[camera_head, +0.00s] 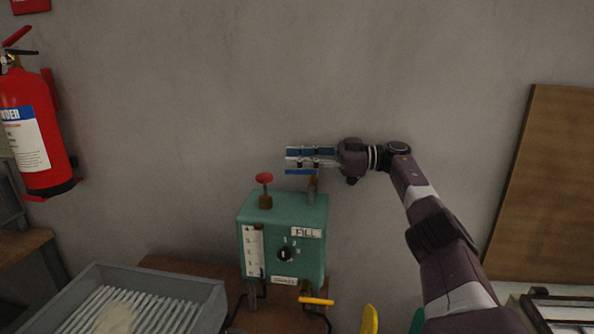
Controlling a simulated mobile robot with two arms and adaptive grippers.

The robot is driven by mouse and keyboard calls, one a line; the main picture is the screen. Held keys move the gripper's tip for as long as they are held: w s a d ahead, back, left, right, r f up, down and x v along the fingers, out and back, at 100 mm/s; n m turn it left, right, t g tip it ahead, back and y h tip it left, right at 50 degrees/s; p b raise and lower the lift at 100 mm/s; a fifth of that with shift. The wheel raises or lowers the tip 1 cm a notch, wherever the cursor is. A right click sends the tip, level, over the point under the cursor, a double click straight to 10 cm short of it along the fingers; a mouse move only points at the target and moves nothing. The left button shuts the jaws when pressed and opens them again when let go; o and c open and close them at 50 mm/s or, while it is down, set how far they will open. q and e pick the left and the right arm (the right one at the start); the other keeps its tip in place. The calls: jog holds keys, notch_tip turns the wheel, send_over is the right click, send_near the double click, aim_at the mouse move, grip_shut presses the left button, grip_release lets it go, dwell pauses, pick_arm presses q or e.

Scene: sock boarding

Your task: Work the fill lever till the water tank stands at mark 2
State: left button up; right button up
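A teal tank box (256,216) stands on a small brown table against the wall. A white gauge strip (254,250) with marks runs down its front left; I cannot read the water level. A black dial (285,254) sits beside it, under a FILL label (306,232). A red knob on a brass stem (264,179) rises from the top left. A brass post (311,188) rises at the top right. My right gripper (288,161) points left just above that post; contact is unclear. Its finger gap is too small to judge. My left gripper is out of view.
A yellow handle (317,301) sticks out low at the box's front right. A grey ribbed tray (205,294) lies at lower left. A red fire extinguisher (30,130) hangs at left. A brown board (545,190) leans at right.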

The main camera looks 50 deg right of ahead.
notch_tip(320, 180, up, 6)
jog(key=shift+f, duration=0.15)
dwell(0.3)
